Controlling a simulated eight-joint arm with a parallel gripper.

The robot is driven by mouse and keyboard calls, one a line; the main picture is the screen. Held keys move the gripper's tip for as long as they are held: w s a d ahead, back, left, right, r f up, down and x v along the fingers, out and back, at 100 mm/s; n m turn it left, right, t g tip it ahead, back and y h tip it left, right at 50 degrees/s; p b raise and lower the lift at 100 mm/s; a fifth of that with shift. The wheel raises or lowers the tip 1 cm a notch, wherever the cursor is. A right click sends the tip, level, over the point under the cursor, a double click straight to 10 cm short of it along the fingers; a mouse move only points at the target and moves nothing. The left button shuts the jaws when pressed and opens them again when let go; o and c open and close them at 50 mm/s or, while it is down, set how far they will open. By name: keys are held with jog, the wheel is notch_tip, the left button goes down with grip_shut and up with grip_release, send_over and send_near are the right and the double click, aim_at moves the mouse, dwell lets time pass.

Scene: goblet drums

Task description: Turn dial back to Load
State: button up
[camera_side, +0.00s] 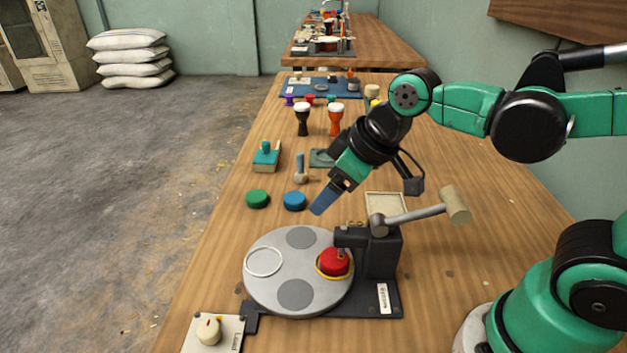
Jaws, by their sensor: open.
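The dial (208,331) is a cream knob with a small red mark, on a pale plate (192,346) at the table's front left edge. I cannot tell which setting the dial points to. A round grey turntable (275,268) stands behind the dial, with a white ring on its left and a red, yellow-rimmed piece (333,262) on its right under the press. My gripper (320,202) has blue fingers tilted down to the left. It is open and empty, above the table behind the turntable, well away from the dial.
The black press (378,250) with a long lever (415,214) stands right of the turntable. Green (258,199) and blue (294,201) discs, a mallet (300,172) and two goblet drums (303,119) (336,119) stand farther back. The table between the discs and turntable is mostly clear.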

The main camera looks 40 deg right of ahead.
jog(key=w+a+f+n+g+y, duration=0.2)
jog(key=a+n+g, duration=0.1)
jog(key=a+n, duration=0.6)
jog(key=n+g, duration=0.3)
jog(key=n, duration=0.1)
send_over(209, 326)
jog(key=d, duration=0.3)
jog(key=shift+y, duration=0.4)
notch_tip(209, 326, down, 4)
jog(key=shift+f, duration=0.1)
jog(key=shift+a+f+n, duration=0.3)
jog(key=shift+a+f, duration=0.15)
jog(key=shift+f, duration=0.1)
jog(key=shift+x, duration=2.3)
grip_shut()
